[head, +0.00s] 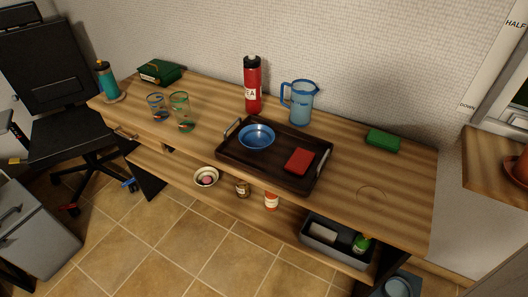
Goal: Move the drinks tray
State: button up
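A dark brown tray (237,155) with raised edges lies on the middle of the wooden desk top. It has a metal handle at its left end (232,127) and another at its right end (323,163). A blue bowl (256,137) sits in the left part of the tray. A red block-like item (299,161) lies in the right part. My gripper is not in view.
On the wooden desk (400,190), a red bottle (252,88) and blue pitcher (299,102) stand behind the tray. Two glasses (180,111) stand left, a green block (383,140) right. The desk's front right is clear. A lower shelf (222,192) holds several items. An office chair (50,90) stands left.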

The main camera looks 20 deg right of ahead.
aim_at(268, 165)
jog(key=i+l+z, duration=0.1)
jog(key=i+z, duration=0.15)
jog(key=i, duration=0.2)
jog(key=i+z, duration=0.3)
jog(key=i, duration=0.15)
